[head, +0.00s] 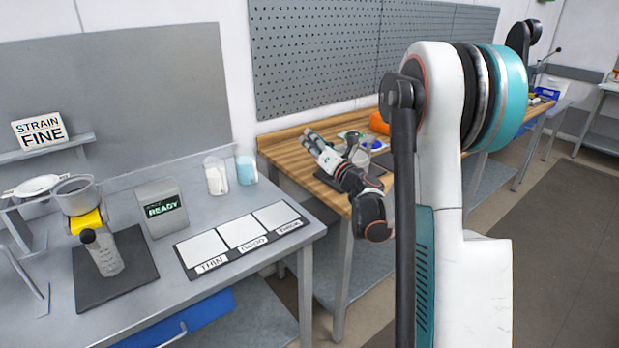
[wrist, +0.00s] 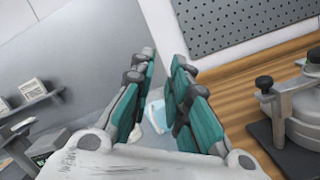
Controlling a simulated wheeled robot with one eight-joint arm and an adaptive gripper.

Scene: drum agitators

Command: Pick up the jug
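A white-filled container (head: 216,177) and a light-blue one (head: 246,170) stand at the back of that bench. My gripper (head: 309,138) is well to the right of the vessel, above the wooden bench's left end. In the wrist view my gripper (wrist: 162,62) has its teal finger pads apart with nothing between them. The light-blue container (wrist: 157,116) shows through the gap, beyond the fingers.
A grey pan or strainer (head: 76,190) with a yellow part sits above the vessel. A READY display box (head: 160,208) and a three-pad labelled board (head: 242,231) are right of it. The wooden bench (head: 285,152) carries several items. A pegboard (head: 330,55) hangs behind.

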